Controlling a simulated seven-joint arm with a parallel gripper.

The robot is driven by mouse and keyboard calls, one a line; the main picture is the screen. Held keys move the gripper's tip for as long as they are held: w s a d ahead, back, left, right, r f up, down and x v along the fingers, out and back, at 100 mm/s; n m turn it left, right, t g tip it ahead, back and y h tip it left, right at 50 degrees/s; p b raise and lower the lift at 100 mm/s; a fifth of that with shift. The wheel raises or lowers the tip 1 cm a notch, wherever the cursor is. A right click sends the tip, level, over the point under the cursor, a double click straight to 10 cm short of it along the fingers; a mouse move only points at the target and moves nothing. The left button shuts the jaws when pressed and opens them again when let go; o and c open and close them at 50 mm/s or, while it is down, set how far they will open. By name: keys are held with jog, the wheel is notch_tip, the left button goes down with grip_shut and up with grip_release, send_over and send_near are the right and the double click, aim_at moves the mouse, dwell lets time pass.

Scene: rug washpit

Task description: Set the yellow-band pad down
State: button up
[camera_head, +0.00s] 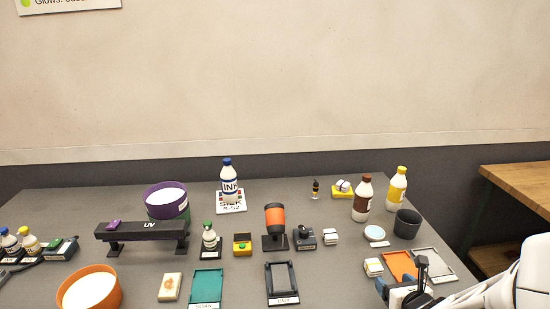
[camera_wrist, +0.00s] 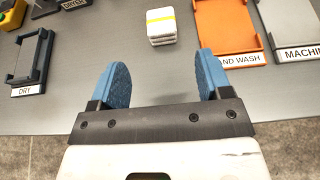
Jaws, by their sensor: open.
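The yellow-band pad (camera_wrist: 161,26) is white with a yellow stripe across its top. It sits on the grey table, apart from the trays, and looks layered or stacked. It also shows in the head view (camera_head: 373,267), just left of the orange tray. My gripper (camera_wrist: 162,80) is open, its two blue fingers spread with nothing between them. The pad lies beyond the fingertips, roughly in line with the gap. The orange hand wash tray (camera_wrist: 228,30) is right of the pad. In the head view my gripper (camera_head: 408,287) is partly hidden at the lower right.
A grey machine tray (camera_wrist: 293,25) lies right of the orange one. A dark dry tray (camera_wrist: 33,58) lies left. A dark cup (camera_head: 407,224), a round white-blue dish (camera_head: 375,233) and bottles (camera_head: 363,198) stand behind. Table between the dry tray and pad is clear.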

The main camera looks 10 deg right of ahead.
dwell(0.3)
jog(key=shift+w+a+r+n, duration=0.15)
jog(key=shift+a+r+n, duration=0.15)
jog(key=shift+a, duration=0.1)
jog(key=s+a+r+n+g+y, duration=0.2)
jog(key=a+r+n+g+y, duration=0.15)
jog(key=a+r+n, duration=0.4)
jog(key=s+a+r+n+g+y, duration=0.2)
jog(key=a+r+n+g+y, duration=0.15)
jog(key=a+n, duration=0.7)
jog(key=s+r+n+g+h, duration=0.4)
jog(key=s+r+n+h, duration=0.3)
jog(key=n, duration=1)
jog(key=shift+s+d+r, duration=0.35)
jog(key=shift+s+r, duration=1)
jog(key=shift+r, duration=0.25)
